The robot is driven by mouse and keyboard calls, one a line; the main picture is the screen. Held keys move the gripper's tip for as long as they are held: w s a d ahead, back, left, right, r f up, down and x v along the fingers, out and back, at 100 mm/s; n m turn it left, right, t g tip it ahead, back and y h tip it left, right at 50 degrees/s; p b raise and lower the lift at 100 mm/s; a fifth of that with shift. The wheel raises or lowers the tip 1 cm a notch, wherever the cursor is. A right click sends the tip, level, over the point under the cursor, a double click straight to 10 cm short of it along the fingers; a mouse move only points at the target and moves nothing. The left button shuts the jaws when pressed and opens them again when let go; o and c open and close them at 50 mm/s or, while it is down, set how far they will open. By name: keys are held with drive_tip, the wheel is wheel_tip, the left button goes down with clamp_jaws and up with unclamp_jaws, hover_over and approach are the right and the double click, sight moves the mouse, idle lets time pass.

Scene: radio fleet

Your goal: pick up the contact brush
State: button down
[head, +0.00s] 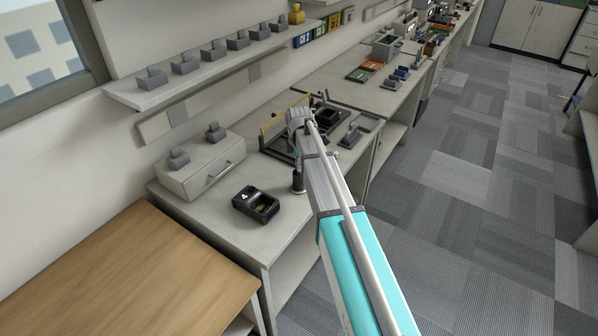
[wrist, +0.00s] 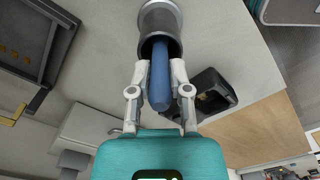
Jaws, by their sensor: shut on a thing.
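The contact brush shows in the wrist view as a blue rounded handle (wrist: 160,82). Its far end is inside a dark round cup with a grey rim (wrist: 160,18), so its brush end is hidden. My gripper (wrist: 160,68) has its two pale fingers on either side of the handle and is shut on it. In the head view the cup (head: 298,182) stands on the grey bench beside my arm. There my arm hides the fingers and I cannot make out the handle.
A black charger marked 4 (head: 256,205) sits close to the cup. A small drawer box (head: 201,167) stands to the left. A dark tray with a yellow edge (head: 274,148) lies behind. A wooden top (head: 130,270) adjoins the bench, with open floor (head: 470,180) to the right.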

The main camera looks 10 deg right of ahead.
drive_tip(key=shift+r, duration=0.2)
wheel_tip(320, 180, up, 10)
drive_tip(key=p, duration=1)
drive_tip(key=shift+f, duration=0.2)
drive_tip(key=shift+a, duration=0.1)
idle(0.5)
drive_tip(key=s+a+f+b, duration=0.1)
drive_tip(key=s+a, duration=0.3)
drive_tip(key=a, duration=0.4)
drive_tip(key=s+a+f+b, duration=0.1)
drive_tip(key=s+a, duration=0.4)
drive_tip(key=a, duration=0.3)
drive_tip(key=shift+s+a, duration=0.2)
drive_tip(key=shift+a, duration=0.2)
